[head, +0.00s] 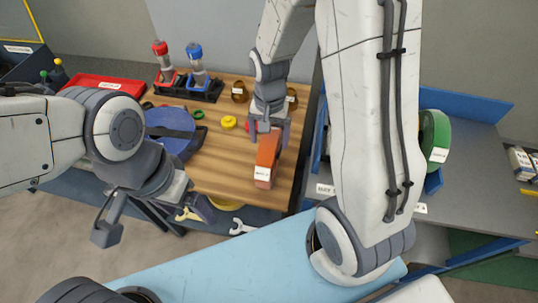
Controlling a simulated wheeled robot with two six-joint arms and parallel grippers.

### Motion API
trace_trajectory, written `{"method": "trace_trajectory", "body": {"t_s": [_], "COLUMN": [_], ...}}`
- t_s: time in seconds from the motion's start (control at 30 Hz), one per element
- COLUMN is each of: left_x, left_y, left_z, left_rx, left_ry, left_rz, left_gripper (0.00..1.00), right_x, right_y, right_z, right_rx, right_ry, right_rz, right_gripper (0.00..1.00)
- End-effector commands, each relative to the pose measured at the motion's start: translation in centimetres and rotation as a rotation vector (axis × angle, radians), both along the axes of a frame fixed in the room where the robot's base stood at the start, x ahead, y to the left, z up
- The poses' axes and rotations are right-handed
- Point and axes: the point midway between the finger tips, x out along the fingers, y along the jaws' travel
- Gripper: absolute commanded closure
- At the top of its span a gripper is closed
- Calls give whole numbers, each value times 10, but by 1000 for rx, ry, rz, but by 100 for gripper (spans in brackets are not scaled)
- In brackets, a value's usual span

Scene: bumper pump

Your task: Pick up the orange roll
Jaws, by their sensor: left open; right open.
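An orange, block-like piece (267,158) with a white label on its near end lies near the right edge of the wooden table (222,172). I cannot tell whether it is the orange roll; no clearly roll-shaped orange thing shows. My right gripper (268,132) points down over its far end, fingers open on either side. I cannot tell whether they touch it; the gripper hides part of that end. My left gripper (155,215) is open and empty, low in front of the table's front left edge.
A blue round piece (170,130), a yellow ring (229,122), small brown pieces (239,92) and a black rack (190,90) with red and blue bottles share the table. A red tray (98,82) is at left. A green roll (434,138) stands on the right shelf.

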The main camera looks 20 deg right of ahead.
Motion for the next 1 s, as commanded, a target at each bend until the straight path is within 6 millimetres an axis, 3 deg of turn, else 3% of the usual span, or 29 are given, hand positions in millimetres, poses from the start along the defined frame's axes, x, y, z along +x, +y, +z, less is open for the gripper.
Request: {"method": "trace_trajectory", "body": {"t_s": [0.2,0.47,0.57,0.7,0.73,1.0], "left_x": [0,0,0,0,0,0], "left_y": [0,0,0,0,0,0], "left_z": [7,7,7,7,7,7], "left_rx": [0,0,0,0,0,0], "left_ry": [0,0,0,0,0,0], "left_rz": [-1,-1,-1,-1,-1,-1], "left_gripper": [15,15,15,15,15,15], "right_x": [1,1,1,1,1,2], "right_y": [1,1,1,1,1,1], "right_z": [-24,-27,-27,-27,-27,-26], "right_rx": [0,0,0,0,0,1], "right_ry": [2,-1,-1,-1,-1,-4], "right_rz": [1,1,1,1,1,1], "right_gripper": [10,10,41,94,100,100]}}
